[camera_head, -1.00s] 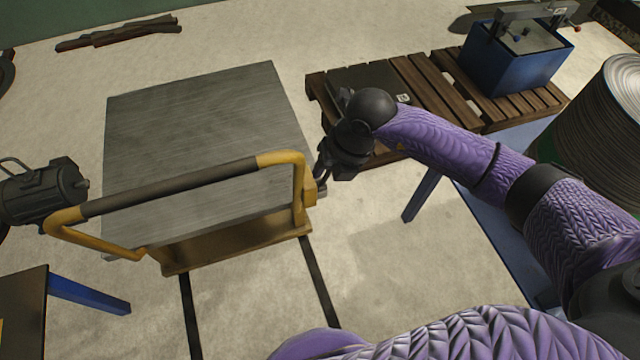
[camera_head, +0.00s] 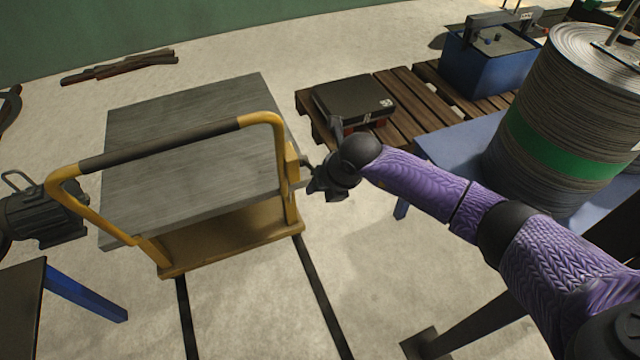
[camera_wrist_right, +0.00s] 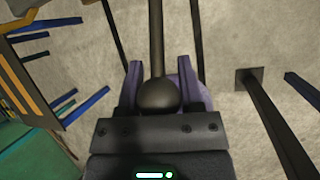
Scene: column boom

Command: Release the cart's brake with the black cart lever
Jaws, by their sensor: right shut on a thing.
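The cart (camera_head: 190,248) has a grey flat top (camera_head: 195,175) and a yellow push handle with a dark grip bar (camera_head: 160,145). My right gripper (camera_head: 308,178) is at the right upright of the handle, pointing left toward it. In the right wrist view, my right gripper (camera_wrist_right: 165,88) is shut on the round knob of the black cart lever (camera_wrist_right: 158,95). The lever's rod runs up and away from the knob between the fingers. In the head view the lever is mostly hidden by the gripper and too small to make out. My left gripper is not in view.
A dark motor-like unit (camera_head: 45,215) stands left of the handle. A wooden pallet (camera_head: 405,105) carries a black case (camera_head: 353,100) and a blue box (camera_head: 488,60). A large reel (camera_head: 565,110) stands at right on a blue surface. The floor in front of the cart is open.

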